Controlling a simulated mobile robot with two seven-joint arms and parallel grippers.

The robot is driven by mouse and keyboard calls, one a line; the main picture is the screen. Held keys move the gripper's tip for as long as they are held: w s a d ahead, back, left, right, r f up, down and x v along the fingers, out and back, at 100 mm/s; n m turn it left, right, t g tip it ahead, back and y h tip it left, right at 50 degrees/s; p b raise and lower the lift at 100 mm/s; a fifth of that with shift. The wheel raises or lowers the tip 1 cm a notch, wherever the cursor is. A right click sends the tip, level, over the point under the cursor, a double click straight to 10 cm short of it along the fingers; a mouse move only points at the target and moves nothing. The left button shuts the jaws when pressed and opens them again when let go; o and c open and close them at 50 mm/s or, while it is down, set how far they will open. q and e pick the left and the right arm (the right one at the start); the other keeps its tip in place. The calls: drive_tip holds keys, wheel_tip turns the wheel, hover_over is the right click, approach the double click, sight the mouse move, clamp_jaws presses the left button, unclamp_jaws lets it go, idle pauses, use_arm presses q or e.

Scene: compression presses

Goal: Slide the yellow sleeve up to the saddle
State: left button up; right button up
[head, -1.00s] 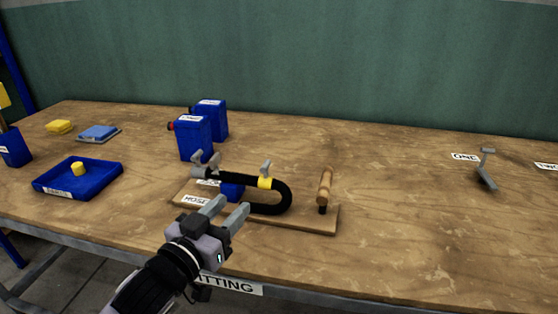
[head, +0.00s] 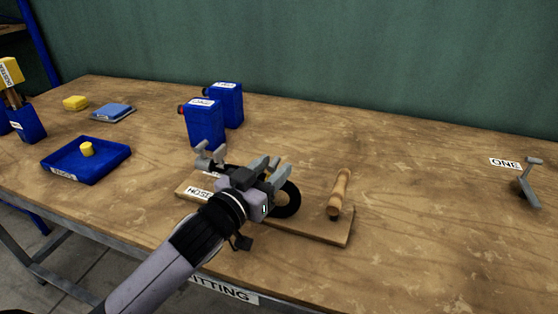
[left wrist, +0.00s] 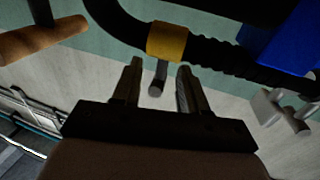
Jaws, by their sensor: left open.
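The yellow sleeve (left wrist: 168,41) is around the black hose (left wrist: 116,17) in the left wrist view, with a grey tab (left wrist: 158,78) sticking out from it. My left gripper (left wrist: 158,68) is open, its fingers on either side of the tab and their tips just short of the sleeve. In the head view my left gripper (head: 271,168) covers the sleeve and much of the hose (head: 288,201). My right gripper is out of view.
The hose board (head: 320,230) carries a wooden handle (head: 340,192) and a grey clamp (head: 207,156). Blue canisters (head: 205,124) stand behind it. A blue tray (head: 86,160) lies left. The table to the right is largely clear.

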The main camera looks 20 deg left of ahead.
use_arm(q)
drive_tip(key=shift+x, duration=1.45)
clamp_jaws()
drive_tip(key=shift+a, duration=0.1)
